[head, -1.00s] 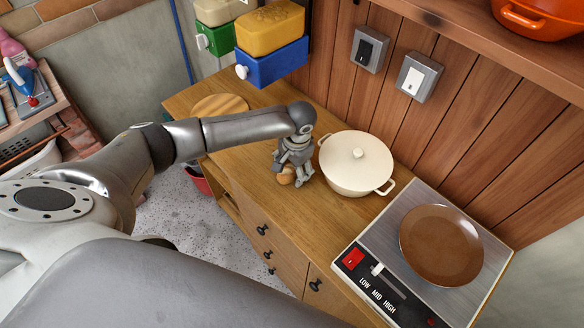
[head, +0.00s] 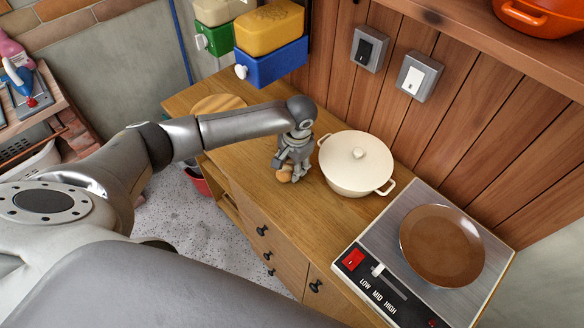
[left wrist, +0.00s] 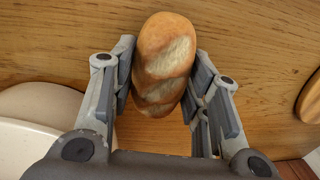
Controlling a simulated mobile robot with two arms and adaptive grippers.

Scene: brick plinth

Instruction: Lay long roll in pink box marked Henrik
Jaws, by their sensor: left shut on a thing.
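The long roll (left wrist: 165,62) is a golden-brown loaf with pale scored patches. In the left wrist view it lies lengthwise between the two fingers of my left gripper (left wrist: 160,85), which is shut on it. In the head view the left gripper (head: 293,172) points down at the wooden counter, beside the cream pot. Only a small end of the roll (head: 284,174) shows there, the rest hidden by the fingers. I cannot tell whether the roll still touches the counter. No pink box marked Henrik is in view. My right gripper is not in view.
A lidded cream pot (head: 352,178) stands close right of the gripper. Farther right is a hotplate (head: 401,297) with a brown pan (head: 441,245). A round wooden board (head: 219,104) lies at the counter's far left. Coloured boxes, including a blue one (head: 273,64), hang above the counter.

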